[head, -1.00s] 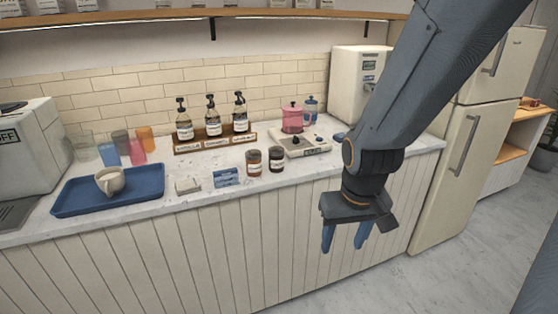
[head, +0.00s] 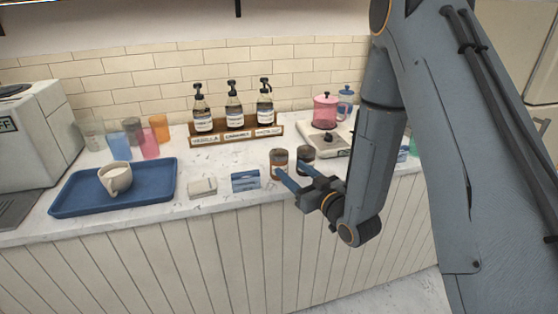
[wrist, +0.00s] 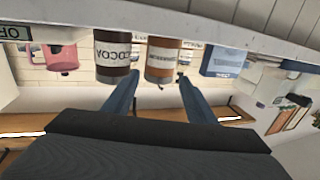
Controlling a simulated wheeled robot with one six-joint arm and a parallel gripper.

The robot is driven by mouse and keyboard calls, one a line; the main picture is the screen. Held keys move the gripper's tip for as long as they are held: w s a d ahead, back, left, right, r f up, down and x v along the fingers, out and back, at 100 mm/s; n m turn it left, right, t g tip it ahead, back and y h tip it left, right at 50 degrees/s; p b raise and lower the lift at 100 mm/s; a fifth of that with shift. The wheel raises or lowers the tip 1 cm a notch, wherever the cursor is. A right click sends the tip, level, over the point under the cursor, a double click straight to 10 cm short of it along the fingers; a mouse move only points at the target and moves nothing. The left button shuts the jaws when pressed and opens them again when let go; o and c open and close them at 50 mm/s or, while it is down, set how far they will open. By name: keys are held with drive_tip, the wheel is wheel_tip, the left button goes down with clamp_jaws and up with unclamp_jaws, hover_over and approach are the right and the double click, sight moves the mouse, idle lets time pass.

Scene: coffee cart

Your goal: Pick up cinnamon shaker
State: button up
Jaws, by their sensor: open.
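The cinnamon shaker (head: 279,162), a small jar with orange-brown contents and a pale label, stands on the counter near its front edge. In the wrist view, which is upside down, the cinnamon shaker (wrist: 162,60) appears between the two finger tips. My gripper (head: 289,171) is open and empty, with its blue fingers pointing at the shakers from the front of the counter. The wrist view also shows my gripper (wrist: 160,77). I cannot tell whether the fingers touch the jar. The dark cocoa shaker (head: 305,153) stands just right of it, partly hidden by my gripper.
A blue card holder (head: 246,180) and a pale block (head: 202,187) lie left of the shakers. A blue tray (head: 67,201) holds a cup. A rack with syrup bottles (head: 208,140) stands behind. A scale (head: 325,142) is behind right. Counter between rack and shakers is clear.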

sight(284, 164)
drive_tip(key=shift+w+f+b, duration=0.2)
drive_tip(key=shift+f+b, duration=0.15)
drive_tip(key=p+x, duration=0.1)
drive_tip(key=x, duration=0.4)
drive_tip(key=shift+w+a+r+p, duration=0.1)
drive_tip(key=shift+a+r+p, duration=0.05)
drive_tip(key=shift+p, duration=0.25)
drive_tip(key=shift+p+x, duration=1.4)
drive_tip(key=shift+x, duration=1.9)
drive_tip(key=c, duration=0.8)
drive_tip(key=shift+o, duration=0.2)
